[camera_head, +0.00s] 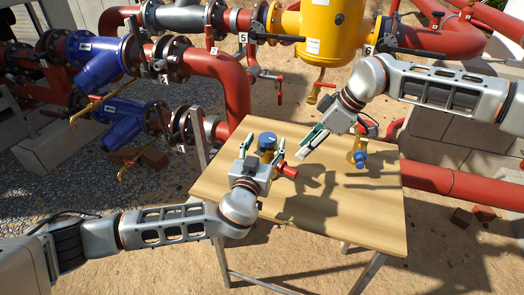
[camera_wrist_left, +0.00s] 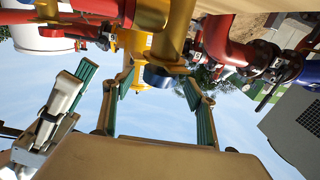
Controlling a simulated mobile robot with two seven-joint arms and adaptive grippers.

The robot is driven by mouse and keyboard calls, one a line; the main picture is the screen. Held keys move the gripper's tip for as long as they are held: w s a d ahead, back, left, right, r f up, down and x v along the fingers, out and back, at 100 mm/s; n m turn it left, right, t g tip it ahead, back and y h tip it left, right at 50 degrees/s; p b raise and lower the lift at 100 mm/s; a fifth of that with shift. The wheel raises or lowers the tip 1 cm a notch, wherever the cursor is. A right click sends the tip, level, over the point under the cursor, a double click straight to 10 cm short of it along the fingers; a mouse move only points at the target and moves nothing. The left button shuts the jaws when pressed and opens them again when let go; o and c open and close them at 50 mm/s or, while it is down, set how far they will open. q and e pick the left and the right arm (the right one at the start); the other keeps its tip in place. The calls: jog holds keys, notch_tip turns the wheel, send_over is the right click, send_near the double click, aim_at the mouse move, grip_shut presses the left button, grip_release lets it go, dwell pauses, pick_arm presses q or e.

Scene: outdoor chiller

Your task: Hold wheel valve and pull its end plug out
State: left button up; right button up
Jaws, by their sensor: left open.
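A brass valve with a blue cap (camera_head: 267,139) stands on the wooden table, with a red cylindrical part (camera_head: 288,171) at its right. My left gripper (camera_head: 265,149) is open, with its fingers apart on either side of the blue cap. In the left wrist view, a blue part (camera_wrist_left: 165,76) shows between the fingertips; contact cannot be told. A second brass valve has a red wheel (camera_head: 367,127) and a blue end plug (camera_head: 360,159). My right gripper (camera_head: 310,155) is left of this valve, above the table; its opening is unclear. It also shows in the left wrist view (camera_wrist_left: 62,100).
The wooden table (camera_head: 350,220) has free room at its front. Red pipes (camera_head: 455,185), blue fittings (camera_head: 98,66) and a yellow tank (camera_head: 330,35) stand behind and beside it. My right arm reaches over the table's back right.

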pick_arm(q)
jog(key=shift+w+d, duration=0.1)
jog(key=shift+w, duration=0.3)
grip_shut()
dwell(0.6)
